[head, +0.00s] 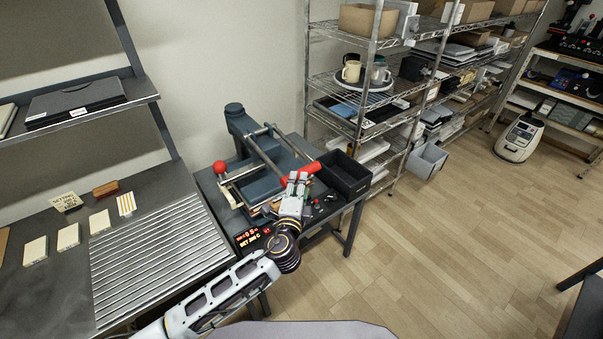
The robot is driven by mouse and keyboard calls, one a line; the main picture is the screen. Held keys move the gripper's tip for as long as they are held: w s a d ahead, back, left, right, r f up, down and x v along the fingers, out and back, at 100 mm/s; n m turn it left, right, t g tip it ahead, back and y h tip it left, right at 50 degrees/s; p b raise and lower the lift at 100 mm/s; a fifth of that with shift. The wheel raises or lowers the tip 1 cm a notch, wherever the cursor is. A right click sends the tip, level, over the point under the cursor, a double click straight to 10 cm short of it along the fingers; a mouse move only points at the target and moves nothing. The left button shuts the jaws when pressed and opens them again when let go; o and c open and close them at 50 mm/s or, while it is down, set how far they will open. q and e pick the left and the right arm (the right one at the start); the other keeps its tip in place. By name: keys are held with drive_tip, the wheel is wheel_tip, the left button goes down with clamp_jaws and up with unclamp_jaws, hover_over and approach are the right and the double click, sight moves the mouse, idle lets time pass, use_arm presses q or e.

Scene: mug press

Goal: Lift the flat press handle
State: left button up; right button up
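The flat press (237,122) stands on a small dark table against the wall, left of the shelving. My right gripper is not in view.
A black open bin (345,176) sits right of the handle. A red ball knob (220,167) is at the press's left. A red-lit display (252,236) is at the table's front left. A bench with a slatted metal top (160,255) is at left. Wire shelving (375,98) stands behind at right.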

use_arm(q)
drive_tip(key=shift+w+d+f+p, duration=0.1)
drive_tip(key=shift+w+d+p, duration=0.15)
drive_tip(key=shift+w, duration=1.2)
drive_tip(key=shift+w+d+p, duration=0.1)
drive_tip(key=shift+w+d, duration=0.1)
drive_tip(key=shift+w, duration=1.25)
clamp_jaws()
